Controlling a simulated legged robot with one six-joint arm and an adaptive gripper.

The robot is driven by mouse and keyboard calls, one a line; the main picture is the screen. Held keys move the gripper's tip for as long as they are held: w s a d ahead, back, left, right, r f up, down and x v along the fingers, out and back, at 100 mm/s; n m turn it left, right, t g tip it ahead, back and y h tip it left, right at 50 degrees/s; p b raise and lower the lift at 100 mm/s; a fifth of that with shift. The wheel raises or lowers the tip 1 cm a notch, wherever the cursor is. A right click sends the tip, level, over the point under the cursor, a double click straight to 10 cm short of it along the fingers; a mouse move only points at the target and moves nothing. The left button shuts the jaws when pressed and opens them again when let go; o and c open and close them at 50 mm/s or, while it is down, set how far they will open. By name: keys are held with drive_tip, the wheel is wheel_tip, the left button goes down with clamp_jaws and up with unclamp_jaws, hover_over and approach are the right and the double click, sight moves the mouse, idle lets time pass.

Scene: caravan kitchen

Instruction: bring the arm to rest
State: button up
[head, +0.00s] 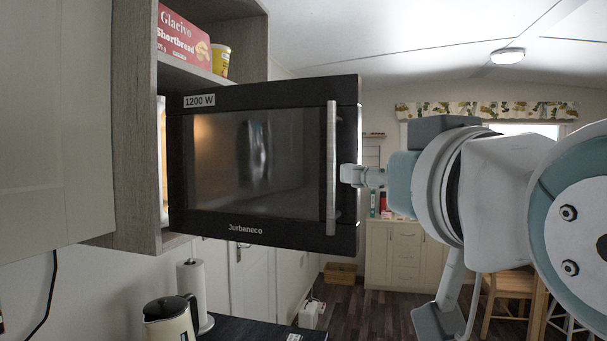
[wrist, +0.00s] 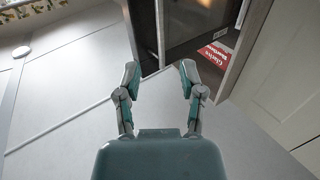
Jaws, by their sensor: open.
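My gripper (head: 352,175) is at the right edge of the open microwave door (head: 250,155), close to its upright silver handle (head: 331,165). From the head view I cannot tell whether a finger touches the door. In the wrist view my gripper (wrist: 158,80) shows two fingers spread apart with nothing between them. The dark microwave door (wrist: 195,25) lies just beyond the fingertips there. My arm (head: 480,185) reaches in from the right side of the head view.
The microwave sits in a wall cupboard (head: 137,120) with a red shortbread box (head: 183,38) and a yellow tub (head: 221,60) above. A kettle (head: 170,318) and paper roll (head: 191,290) stand below. Drawers (head: 405,255) and a wooden stool (head: 512,283) are farther back.

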wheel_tip(320, 180, down, 13)
drive_tip(key=w+d+g+h, duration=0.2)
drive_tip(key=w+g, duration=0.1)
drive_tip(key=s+d+f+g, duration=0.1)
drive_tip(key=s+f+g, duration=0.1)
drive_tip(key=f, duration=0.7)
drive_tip(key=s+d+f+m+g+h, duration=0.1)
drive_tip(key=f+g, duration=0.3)
drive_tip(key=f, duration=0.6)
drive_tip(key=s+d+f+m+g, duration=0.1)
drive_tip(key=s+d+f+g, duration=0.1)
drive_tip(key=f, duration=0.8)
drive_tip(key=shift+s+f+g, duration=0.2)
drive_tip(key=shift+s+g, duration=0.3)
drive_tip(key=shift+s, duration=0.35)
